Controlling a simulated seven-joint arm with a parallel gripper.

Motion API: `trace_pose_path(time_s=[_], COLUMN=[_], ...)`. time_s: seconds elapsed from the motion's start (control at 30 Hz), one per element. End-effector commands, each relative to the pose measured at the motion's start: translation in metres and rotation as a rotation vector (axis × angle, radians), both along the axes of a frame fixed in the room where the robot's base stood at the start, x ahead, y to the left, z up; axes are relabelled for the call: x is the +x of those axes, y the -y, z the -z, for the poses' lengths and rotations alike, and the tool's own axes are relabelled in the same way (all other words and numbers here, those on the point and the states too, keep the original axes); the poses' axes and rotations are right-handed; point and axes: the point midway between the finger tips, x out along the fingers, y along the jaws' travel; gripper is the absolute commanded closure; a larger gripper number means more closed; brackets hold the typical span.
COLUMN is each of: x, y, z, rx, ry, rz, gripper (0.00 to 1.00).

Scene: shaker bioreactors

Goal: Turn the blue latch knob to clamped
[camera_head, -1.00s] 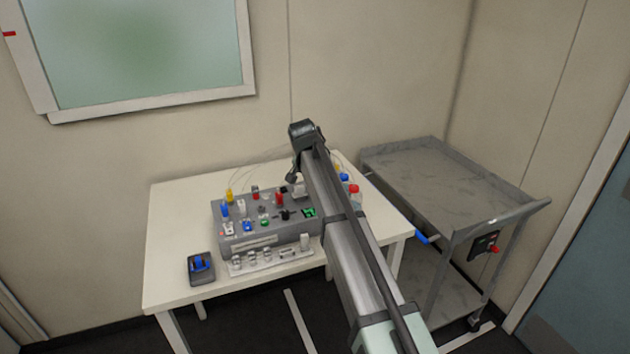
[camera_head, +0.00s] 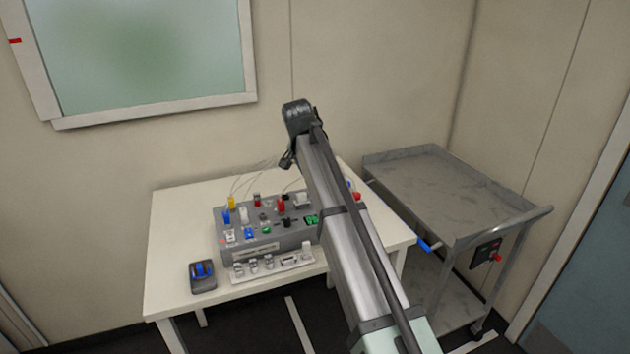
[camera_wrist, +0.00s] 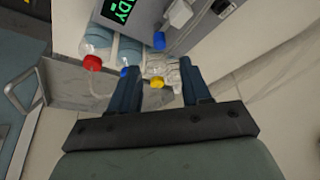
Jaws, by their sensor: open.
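Several blue parts show, and I cannot tell for certain which is the latch knob. In the wrist view a small blue knob (camera_wrist: 159,40) sits at the edge of the grey control box (camera_wrist: 150,19). In the head view the box (camera_head: 283,244) stands on the white table, with a blue lever (camera_head: 227,217) and a blue switch (camera_head: 249,233) on its top. My gripper (camera_wrist: 160,70) is open and empty, its dark fingers spread above the bottles beside the box.
Bottles with a red cap (camera_wrist: 92,62) and a yellow cap (camera_wrist: 157,82) stand close below the fingers. A dark device with a blue top (camera_head: 203,275) sits at the table's front left. A grey cart (camera_head: 450,190) stands to the right.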

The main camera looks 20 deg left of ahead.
Motion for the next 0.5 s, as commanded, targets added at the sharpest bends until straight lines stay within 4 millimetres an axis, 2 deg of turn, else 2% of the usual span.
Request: trace_pose_path(time_s=[0.03, 0.2, 0.5], x=[-0.003, -0.012, -0.018], y=[0.0, 0.0, 0.0], z=[-0.01, -0.031, -0.045], rx=[0.001, 0.001, 0.0], ry=[0.002, 0.001, 0.0], rz=[0.0, 0.001, 0.001], gripper=[0.53, 0.53, 0.53])
